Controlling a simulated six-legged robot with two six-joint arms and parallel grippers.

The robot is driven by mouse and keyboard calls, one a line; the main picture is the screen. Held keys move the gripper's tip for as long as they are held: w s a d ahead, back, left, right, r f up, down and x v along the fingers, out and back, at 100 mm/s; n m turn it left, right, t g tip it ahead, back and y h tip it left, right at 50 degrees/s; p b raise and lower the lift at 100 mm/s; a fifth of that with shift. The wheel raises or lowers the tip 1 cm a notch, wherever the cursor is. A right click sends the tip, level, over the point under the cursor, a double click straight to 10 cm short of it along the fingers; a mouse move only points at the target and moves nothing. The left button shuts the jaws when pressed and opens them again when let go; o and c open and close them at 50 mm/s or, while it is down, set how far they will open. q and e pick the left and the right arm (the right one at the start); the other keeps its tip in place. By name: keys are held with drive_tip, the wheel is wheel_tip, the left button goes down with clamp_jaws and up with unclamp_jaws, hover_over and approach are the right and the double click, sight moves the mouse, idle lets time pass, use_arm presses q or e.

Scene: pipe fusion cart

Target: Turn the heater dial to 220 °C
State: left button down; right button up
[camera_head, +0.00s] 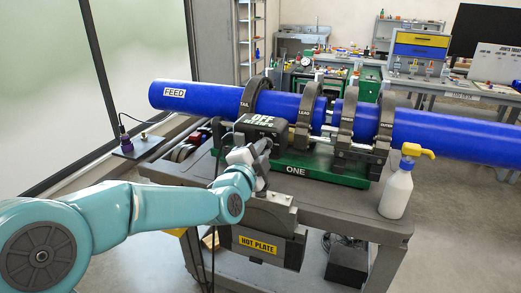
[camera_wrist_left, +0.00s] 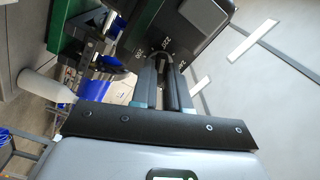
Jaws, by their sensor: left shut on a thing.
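The heater box (camera_head: 262,124) is dark grey and sits on the green machine base, with OFF in white on its top. My left gripper (camera_head: 260,148) reaches its near face from the left. In the left wrist view the gripper's two fingers (camera_wrist_left: 160,72) are shut on the dark heater dial (camera_wrist_left: 159,59), at the face of the box (camera_wrist_left: 190,22). Small white temperature numbers show around the dial, but I cannot read the pointer's setting. The fingers cover most of the dial. My right gripper is not in view.
A blue pipe (camera_head: 200,98) marked FEED lies in dark clamps (camera_head: 310,104) behind the heater box. A white bottle with a yellow pump (camera_head: 396,192) stands at the cart's right end. A HOT PLATE holder (camera_head: 262,240) hangs at the cart's front, below my arm.

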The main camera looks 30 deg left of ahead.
use_arm(q)
drive_tip(key=shift+m, duration=0.5)
drive_tip(key=c, duration=1.1)
unclamp_jaws()
drive_tip(key=b+v, duration=0.1)
drive_tip(key=v, duration=1.5)
drive_tip(key=shift+s+f, duration=0.1)
drive_tip(key=shift+s, duration=0.1)
